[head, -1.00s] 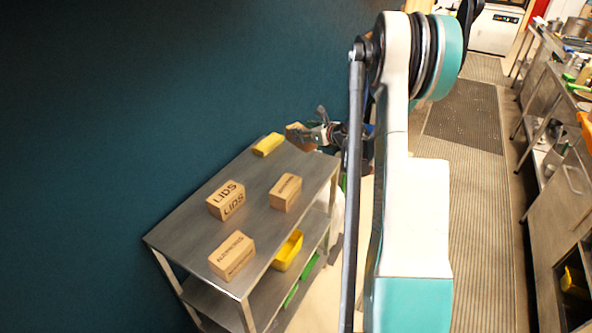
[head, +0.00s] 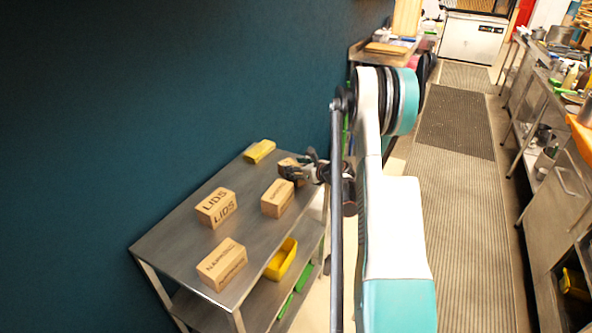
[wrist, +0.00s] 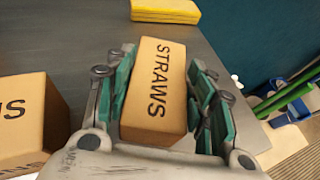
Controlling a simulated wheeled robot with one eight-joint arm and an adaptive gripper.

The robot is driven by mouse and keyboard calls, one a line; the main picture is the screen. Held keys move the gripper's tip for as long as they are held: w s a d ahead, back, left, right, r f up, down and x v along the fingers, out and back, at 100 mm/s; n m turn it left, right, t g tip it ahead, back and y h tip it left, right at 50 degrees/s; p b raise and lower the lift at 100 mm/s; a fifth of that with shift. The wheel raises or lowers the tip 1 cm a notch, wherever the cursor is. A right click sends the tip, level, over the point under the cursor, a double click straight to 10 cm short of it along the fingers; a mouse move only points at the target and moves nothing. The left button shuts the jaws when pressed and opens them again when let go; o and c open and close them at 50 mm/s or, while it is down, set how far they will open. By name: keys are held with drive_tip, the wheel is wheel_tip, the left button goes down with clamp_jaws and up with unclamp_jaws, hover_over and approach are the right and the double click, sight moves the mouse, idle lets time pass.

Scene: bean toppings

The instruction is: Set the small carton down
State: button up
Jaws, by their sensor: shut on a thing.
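A small brown carton marked STRAWS (wrist: 155,90) sits between the fingers of my gripper (wrist: 165,105) in the wrist view, with teal pads along both its sides. My gripper is shut on it. In the head view, my gripper (head: 298,170) is over the far right part of the steel table top, and the carton (head: 286,165) is partly hidden by the fingers. The carton is low at the table top (head: 180,225); I cannot tell whether its underside touches.
A carton with small print (head: 278,198) stands just nearer than my gripper. A LIDS carton (head: 216,208) and another carton (head: 222,265) stand further along. A yellow block (head: 260,152) lies at the far end. A yellow bin (head: 281,260) is on the lower shelf.

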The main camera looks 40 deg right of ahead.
drive_tip(key=shift+r, duration=0.1)
drive_tip(key=o, duration=1.1)
drive_tip(key=shift+s+r, duration=0.1)
drive_tip(key=p+v, duration=0.2)
drive_tip(key=v, duration=0.9)
drive_tip(key=shift+s+r, duration=0.15)
drive_tip(key=shift+s, duration=0.2)
